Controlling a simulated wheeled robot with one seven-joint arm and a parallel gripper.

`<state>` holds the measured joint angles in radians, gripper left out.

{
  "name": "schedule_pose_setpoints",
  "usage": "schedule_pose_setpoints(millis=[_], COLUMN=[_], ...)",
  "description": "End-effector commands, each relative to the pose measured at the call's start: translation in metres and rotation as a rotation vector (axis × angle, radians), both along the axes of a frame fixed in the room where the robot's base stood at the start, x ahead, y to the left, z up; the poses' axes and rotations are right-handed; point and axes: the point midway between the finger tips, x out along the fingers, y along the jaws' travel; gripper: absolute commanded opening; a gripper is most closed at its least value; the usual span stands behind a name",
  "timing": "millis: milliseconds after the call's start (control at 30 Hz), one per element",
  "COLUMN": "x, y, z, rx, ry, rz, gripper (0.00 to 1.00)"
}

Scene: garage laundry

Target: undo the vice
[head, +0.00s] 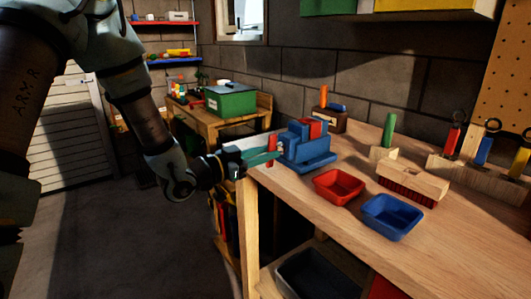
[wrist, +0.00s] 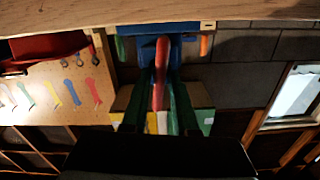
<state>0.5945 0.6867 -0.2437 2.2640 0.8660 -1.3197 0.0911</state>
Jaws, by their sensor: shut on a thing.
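The vice (head: 312,160) is blue with red parts and stands on the left end of the wooden workbench. Its red handle (head: 271,145) sticks out on the side facing my arm. My gripper (head: 268,157) has green fingers and reaches the handle from the left, level with it. In the wrist view the red handle (wrist: 160,72) lies between the two fingers, and my gripper (wrist: 161,85) is shut on it. The blue vice body (wrist: 146,47) shows just beyond. The jaw opening of the vice and anything in it are hard to make out.
On the workbench (head: 345,222), a red tray (head: 339,186) and a blue tray (head: 391,216) sit in front of the vice. A wooden brush (head: 412,182) lies to the right, near several coloured tools in holders. A green box (head: 231,101) stands on a back table. The floor at left is clear.

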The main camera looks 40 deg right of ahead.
Motion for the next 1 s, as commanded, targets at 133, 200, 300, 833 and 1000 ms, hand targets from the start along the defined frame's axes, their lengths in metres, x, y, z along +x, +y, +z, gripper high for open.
schedule_pose_setpoints(millis=[133, 200, 300, 833, 1000], x=[-0.0003, 0.0002, -0.0004, -0.0008, -0.0007], y=[-0.0014, -0.0012, -0.0017, -0.0022, -0.0023], z=[0.0015, 0.0017, 0.0019, 0.0016, 0.0018], rx=[0.006, 0.009, 0.012, 0.016, 0.015], ry=[0.127, 0.179, 0.247, 0.341, 0.340], rz=[-0.001, 0.000, -0.001, -0.002, -0.003], gripper=[0.00, 0.00, 0.00, 0.00, 0.00])
